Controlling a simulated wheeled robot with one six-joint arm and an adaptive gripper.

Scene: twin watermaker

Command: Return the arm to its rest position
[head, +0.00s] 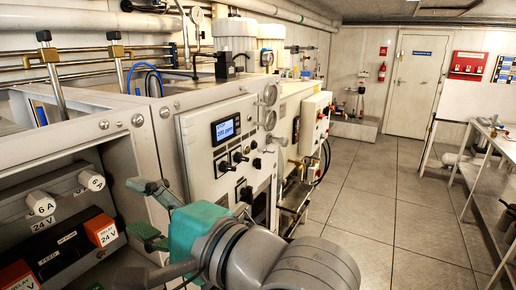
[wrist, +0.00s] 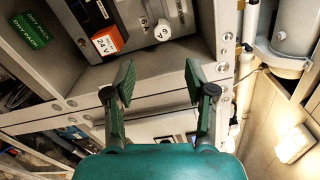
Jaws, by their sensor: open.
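My gripper (head: 140,207) is in the lower middle of the head view, in front of the grey cabinet (head: 140,130). Its teal body and two fingers point left toward the recessed panel. In the wrist view my gripper (wrist: 159,84) has its two green-padded fingers spread wide, with nothing between them. The cabinet frame and recessed panel lie beyond the fingertips. Whether any part touches the cabinet, I cannot tell. My grey wrist joint fills the lower right of the arm in the head view.
A control panel with a lit display (head: 226,129) and knobs stands just behind my gripper. Tiled floor (head: 370,215) is open to the right, up to a metal table (head: 490,145).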

